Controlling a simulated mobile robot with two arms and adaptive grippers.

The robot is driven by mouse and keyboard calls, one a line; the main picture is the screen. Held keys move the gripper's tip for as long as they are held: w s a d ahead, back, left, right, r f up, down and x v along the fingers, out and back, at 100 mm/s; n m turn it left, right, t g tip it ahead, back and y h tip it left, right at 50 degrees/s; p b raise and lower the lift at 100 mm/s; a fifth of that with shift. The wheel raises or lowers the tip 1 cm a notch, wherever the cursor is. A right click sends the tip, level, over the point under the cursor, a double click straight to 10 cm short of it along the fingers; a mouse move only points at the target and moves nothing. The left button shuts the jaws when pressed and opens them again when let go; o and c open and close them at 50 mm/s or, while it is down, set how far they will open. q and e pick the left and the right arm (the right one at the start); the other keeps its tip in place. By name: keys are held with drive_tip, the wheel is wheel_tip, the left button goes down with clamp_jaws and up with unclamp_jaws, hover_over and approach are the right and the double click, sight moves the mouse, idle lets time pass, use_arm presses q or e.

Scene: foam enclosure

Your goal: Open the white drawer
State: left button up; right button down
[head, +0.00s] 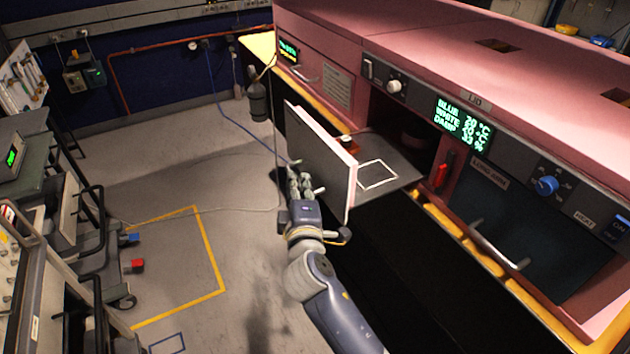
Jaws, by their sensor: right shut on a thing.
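The drawer (335,160) stands pulled out of the pink enclosure in the head view. Its tall dark grey front panel has a pale edge. Behind the panel a flat grey tray with a white square outline (377,174) reaches back into a dark opening. My right gripper (302,180) is at the outer face of the front panel, shut on the drawer's handle (318,190). The fingers hide most of the handle. My left gripper is not in view.
The pink enclosure (350,45) has a lit display (462,120), a blue knob (545,185) and another handle (500,248) to the right. Open floor (190,180) with yellow tape lies left of the drawer. A cart (90,240) stands at the far left.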

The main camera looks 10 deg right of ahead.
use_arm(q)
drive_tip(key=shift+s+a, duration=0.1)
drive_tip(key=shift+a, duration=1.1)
use_arm(e)
drive_tip(key=shift+s+a, duration=0.3)
drive_tip(key=shift+a, duration=0.55)
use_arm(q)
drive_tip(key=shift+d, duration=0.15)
use_arm(e)
drive_tip(key=c, duration=1.7)
unclamp_jaws()
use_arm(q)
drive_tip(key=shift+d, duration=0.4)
use_arm(e)
drive_tip(key=shift+d, duration=0.1)
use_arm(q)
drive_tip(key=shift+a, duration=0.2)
use_arm(e)
drive_tip(key=s, duration=0.8)
drive_tip(key=s+r, duration=0.1)
drive_tip(key=s, duration=0.3)
drive_tip(key=shift+a, duration=0.25)
drive_tip(key=shift+f, duration=0.1)
